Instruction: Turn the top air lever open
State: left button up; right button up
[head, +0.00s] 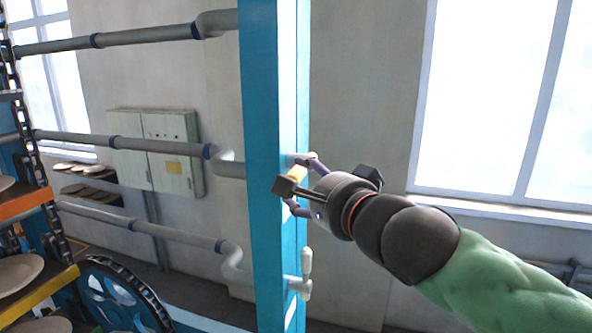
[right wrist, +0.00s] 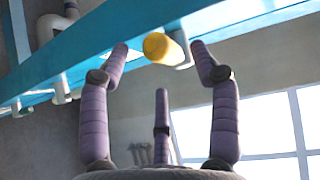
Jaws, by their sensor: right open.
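A yellow lever (head: 296,174) sits on the side of the tall blue post (head: 268,120), the higher of two levers in view. My right gripper (head: 303,186) is at this lever with its fingers spread. In the right wrist view the yellow lever (right wrist: 165,48) lies between the tips of the open purple fingers (right wrist: 158,62), with gaps visible on both sides. Its white mount shows behind it on the post. Parts of the lever are hidden by my gripper in the head view. My left gripper is not in view.
A white lever (head: 306,262) is lower on the same post. Grey pipes (head: 120,145) run to the post from the left. A rack with plates (head: 20,272) and a blue wheel (head: 115,298) stand at left. Wall and windows (head: 490,90) lie behind my right arm.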

aim_at(296, 167)
jog(key=shift+p+x, duration=0.5)
jog(key=shift+x, duration=1.65)
grip_shut()
